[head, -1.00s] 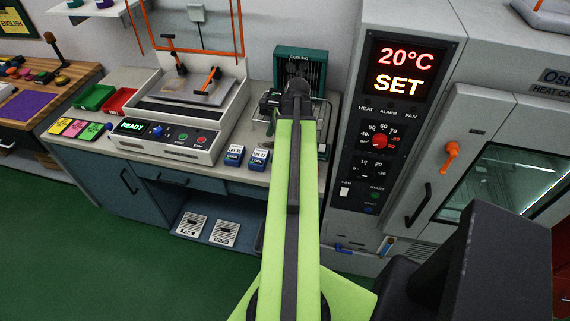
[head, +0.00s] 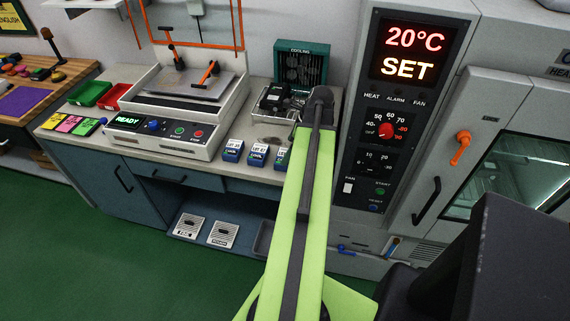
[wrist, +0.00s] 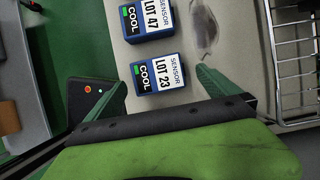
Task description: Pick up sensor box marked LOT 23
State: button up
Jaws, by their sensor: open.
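The sensor box marked LOT 23 (wrist: 158,74) is blue with a white label and a green COOL mark. It lies on the pale counter in the wrist view, beside the LOT 47 box (wrist: 148,18). My gripper (wrist: 160,80) is open, with one green finger to the left of the LOT 23 box and one to the right. Neither finger visibly grips it. In the head view, the rightmost blue box (head: 281,158) is partly covered by my arm, and its lot number is unclear; my fingers are hidden there.
Another blue box (head: 232,150) stands left in the row on the counter. A wire rack (wrist: 294,60) is close right of my gripper. A cooling unit (head: 302,65) stands behind, the oven control panel (head: 385,120) to the right, and a READY station (head: 170,130) to the left.

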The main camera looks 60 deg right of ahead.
jog(key=b+x, duration=0.4)
jog(key=x, duration=0.1)
jog(key=shift+s+a+f+b, duration=0.15)
jog(key=shift+a+f+b, duration=0.1)
jog(key=shift+b, duration=0.15)
jog(key=shift+r, duration=0.2)
jog(key=c, duration=1.5)
